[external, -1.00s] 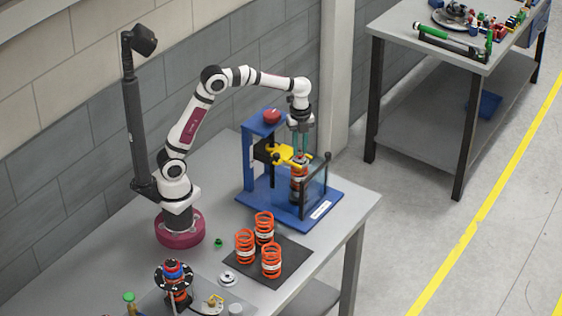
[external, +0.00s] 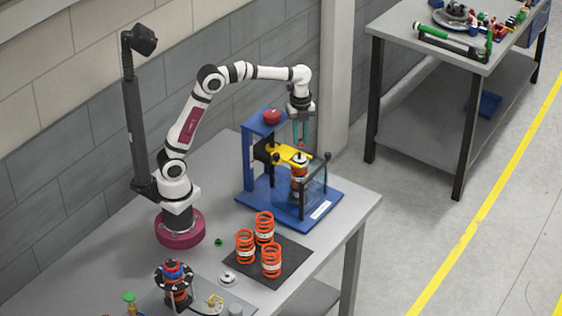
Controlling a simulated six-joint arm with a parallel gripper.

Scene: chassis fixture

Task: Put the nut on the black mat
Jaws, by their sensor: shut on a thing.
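My gripper (external: 300,143) is above the blue fixture (external: 318,213), pointing down with its teal fingers close together. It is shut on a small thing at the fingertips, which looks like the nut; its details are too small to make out. The spring assembly (external: 299,172) stands upright in the fixture beside the yellow clamp (external: 290,154). Its light top with a dark tip shows just below my fingertips, with a small gap. The black mat (external: 296,254) lies on the table in front of the fixture and bears three orange springs (external: 271,261).
A small green part (external: 218,242) and a silver disc-like part (external: 228,279) lie left of the mat. Another assembly (external: 174,284) stands at the front left. The fixture's clear guard and posts (external: 327,170) are close to my gripper. The mat's right side is bare.

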